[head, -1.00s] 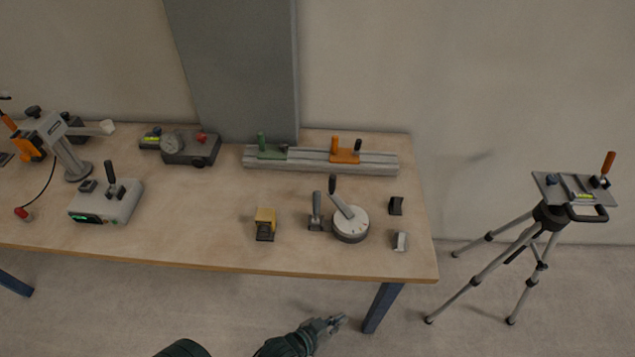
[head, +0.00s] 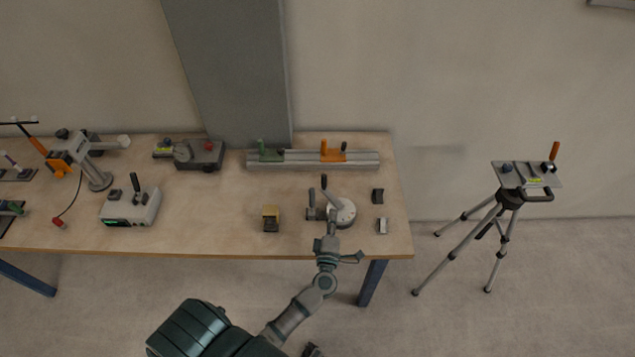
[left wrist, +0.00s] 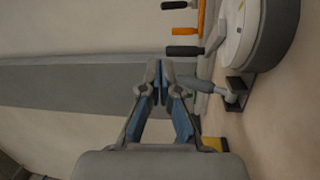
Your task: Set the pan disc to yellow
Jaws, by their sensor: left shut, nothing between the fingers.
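A round white-topped disc (head: 342,213) with a dark-tipped lever stands near the front right of the table; I take it for the pan disc. It shows large at the upper right of the left wrist view (left wrist: 232,30). Its colour marks are too small to read. My left gripper (head: 328,228) is just in front of the disc, at its lower left, shut and empty; its fingertips (left wrist: 160,82) come together in the left wrist view. A small lever with a dark base (left wrist: 240,88) lies between the fingertips and the disc. My right gripper is not identifiable.
A yellow-and-black block (head: 271,218) is left of the disc. Two small blocks (head: 377,196) (head: 382,226) are to its right. A rail (head: 310,160) with green and orange clamps lies behind. A tripod (head: 510,198) stands right of the table.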

